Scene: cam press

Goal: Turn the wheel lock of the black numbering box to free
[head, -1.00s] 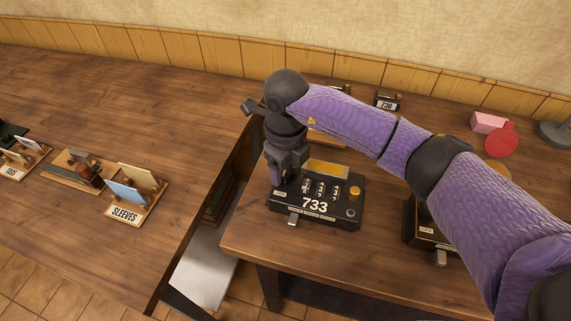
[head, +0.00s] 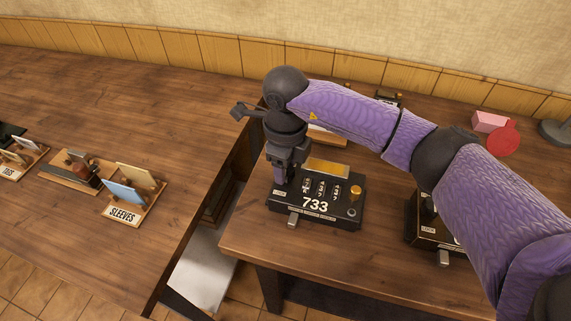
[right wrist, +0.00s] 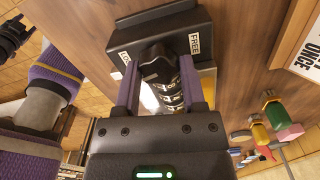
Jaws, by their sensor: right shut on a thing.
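The black numbering box (head: 330,222) stands on the right-hand wooden table in the head view and shows 733 on its front. My right gripper (head: 281,183) points down onto the left end of its top. In the right wrist view the right gripper (right wrist: 163,85) has its two purple fingers on either side of a dark knob, the wheel lock (right wrist: 155,66), and is shut on it. A FREE label (right wrist: 194,45) lies to the knob's right and a partly hidden label to its left. The knob's exact angle is hard to tell.
A second black box (head: 428,232) stands to the right, partly behind my right arm. A pink block (head: 489,122) and red disc (head: 503,137) lie farther back. The SLEEVES rack (head: 135,209) stands on the left table, across a gap. The table front is clear.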

